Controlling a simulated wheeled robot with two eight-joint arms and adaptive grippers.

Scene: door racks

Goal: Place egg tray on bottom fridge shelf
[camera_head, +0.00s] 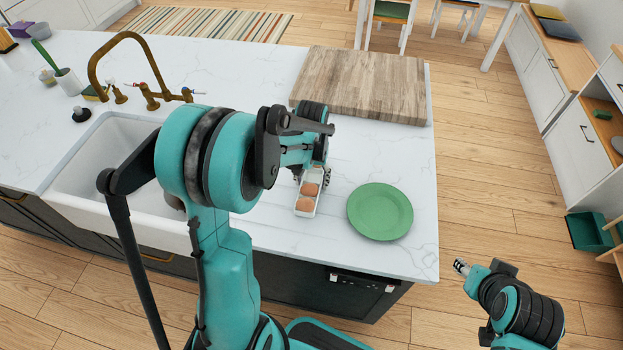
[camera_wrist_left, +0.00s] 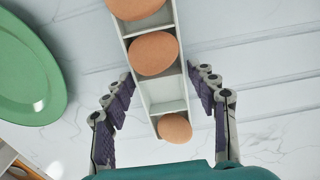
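The white egg tray (camera_head: 304,213) lies on the island worktop left of the green plate. In the left wrist view the narrow tray (camera_wrist_left: 163,88) shows brown eggs (camera_wrist_left: 155,54) in some compartments and one empty compartment. My left gripper (camera_head: 312,177) is above the tray. In the wrist view its purple-padded fingers (camera_wrist_left: 161,77) are spread on both sides of the tray, with gaps, apart from it. My left arm hides part of the worktop. My right gripper (camera_head: 462,267) is low beyond the worktop's right end, too small to read. No fridge shelf is in view.
The green plate (camera_head: 380,211) lies close right of the tray. A wooden board (camera_head: 360,82) lies at the back of the worktop. A sink (camera_head: 108,160) with a brass faucet (camera_head: 150,95) is at the left. Open wooden floor lies to the right.

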